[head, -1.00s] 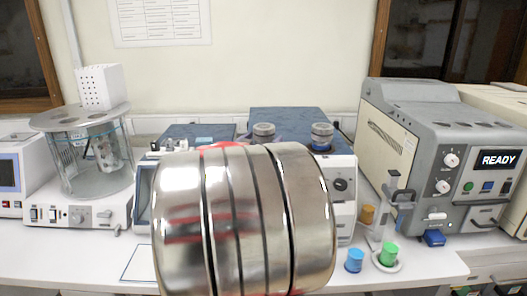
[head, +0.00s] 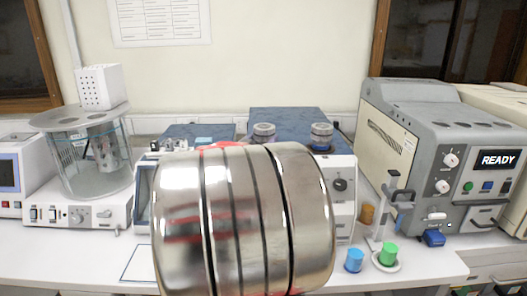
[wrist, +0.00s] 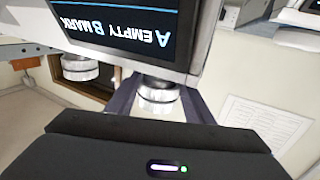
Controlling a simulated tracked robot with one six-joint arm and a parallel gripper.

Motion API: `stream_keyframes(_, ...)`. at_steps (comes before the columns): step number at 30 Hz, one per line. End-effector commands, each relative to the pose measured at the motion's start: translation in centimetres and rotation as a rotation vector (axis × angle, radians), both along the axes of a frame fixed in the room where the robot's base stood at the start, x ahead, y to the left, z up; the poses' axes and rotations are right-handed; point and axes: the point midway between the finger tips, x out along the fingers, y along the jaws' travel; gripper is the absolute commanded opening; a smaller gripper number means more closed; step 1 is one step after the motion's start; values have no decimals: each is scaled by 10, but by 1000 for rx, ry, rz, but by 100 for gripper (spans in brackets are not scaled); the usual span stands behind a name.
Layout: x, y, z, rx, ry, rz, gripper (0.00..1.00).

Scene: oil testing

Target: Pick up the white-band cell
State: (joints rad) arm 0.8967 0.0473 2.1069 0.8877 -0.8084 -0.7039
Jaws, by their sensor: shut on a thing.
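In the wrist view, seen upside down, a short round cell (wrist: 160,100) with a pale, whitish body and a dark part at one end is between the two dark fingers of my gripper (wrist: 158,108). The fingers are closed on its sides. This looks like the left cell (head: 264,130) above the middle instrument in the head view. I cannot tell whether it is clear of the instrument. A second similar cell (wrist: 80,69) is apart from my gripper; it seems to be the right one (head: 321,136) in the head view. The band colours are too small to tell surely.
An instrument screen (wrist: 115,28) with inverted letters reading A EMPTY B MARK is close to my fingers. My shiny arm link hides much of the middle instrument (head: 342,200). Blue (head: 354,261) and green (head: 388,254) pieces stand at the right. A glass bath (head: 90,155) stands left.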

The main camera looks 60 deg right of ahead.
Motion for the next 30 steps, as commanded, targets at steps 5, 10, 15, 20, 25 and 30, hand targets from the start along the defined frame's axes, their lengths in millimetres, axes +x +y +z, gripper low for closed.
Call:
stream_keyframes(5, -1, 0, -1, 1, 0, -1, 25)
stream_keyframes(10, -1, 0, 1, -1, -1, -2, 17)
stream_keyframes(15, -1, 0, 1, -1, -1, -2, 17)
stream_keyframes(20, -1, 0, 9, -2, -2, -2, 17)
stream_keyframes(25, -1, 0, 31, -5, -4, -1, 17)
stream_keyframes(30, 0, 0, 62, -6, -4, -1, 17)
